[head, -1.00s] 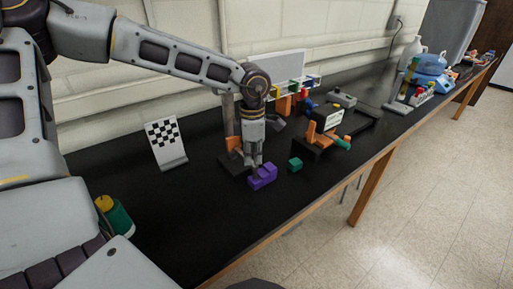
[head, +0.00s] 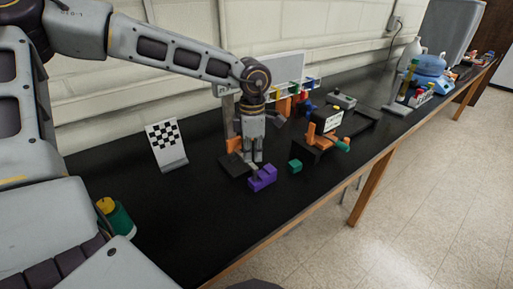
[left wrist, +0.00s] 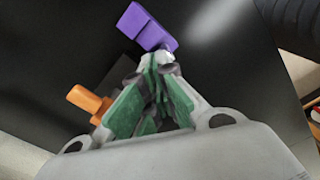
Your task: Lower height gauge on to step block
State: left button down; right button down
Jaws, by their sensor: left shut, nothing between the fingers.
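The purple step block (head: 262,178) sits on the black bench beside the dark base (head: 236,165) of the height gauge. The gauge's orange part (head: 234,145) shows just left of my left gripper (head: 251,158); its upright is largely hidden behind the gripper and arm. The gripper points down above and behind the block, shut and empty. In the left wrist view the fingertips (left wrist: 160,62) are together, just short of the purple block (left wrist: 148,27) in the picture; the orange part (left wrist: 90,100) is to the left. Contact with the gauge is unclear. My right gripper is out of view.
A green cube (head: 295,166) and a black fixture with orange parts (head: 322,142) stand to the right. A checkered board (head: 166,143) stands left. A green bottle with a yellow cap (head: 117,217) is at the near left. The bench between is clear.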

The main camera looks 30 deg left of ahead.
pick_arm(q)
jog(key=shift+r+p, duration=1.35)
jog(key=shift+r, duration=1.65)
